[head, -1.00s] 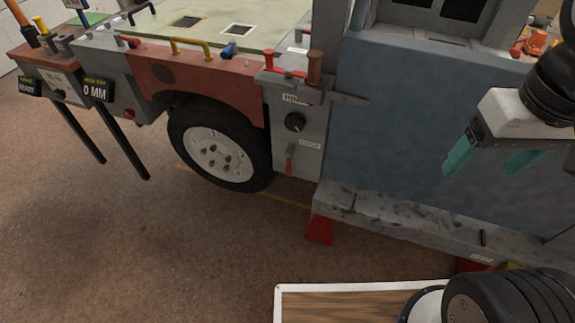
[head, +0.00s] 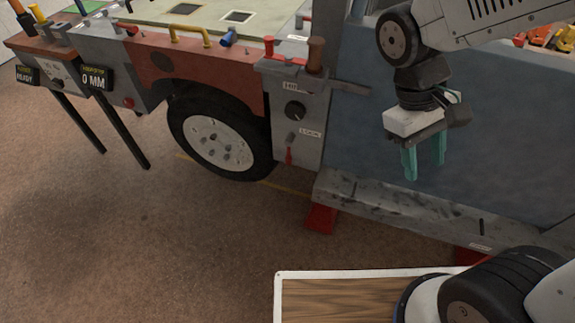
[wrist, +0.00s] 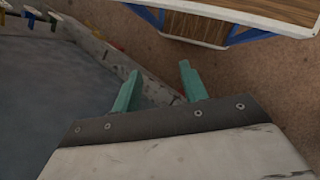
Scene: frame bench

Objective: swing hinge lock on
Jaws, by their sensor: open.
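A grey post (head: 312,160) beside the wheel carries a black round knob (head: 295,110) under a label that seems to start with "HIN". Below it, near a small label that seems to read "LOCK", a small lever with a red end (head: 289,156) hangs downward. I take this lever to be the hinge lock. My gripper (head: 424,169) is open and empty, its teal fingers pointing down in front of the blue-grey panel, well to the right of the lever and apart from it. In the wrist view my gripper (wrist: 160,72) has nothing between its fingers; I cannot make out the lever there.
The blue-grey panel (head: 345,135) stands right of the post, above a grey ledge (head: 400,213) with red feet (head: 320,218). A wheel (head: 218,145) is at left. A white-rimmed wooden board (head: 340,302) lies in front. The brown floor between is clear.

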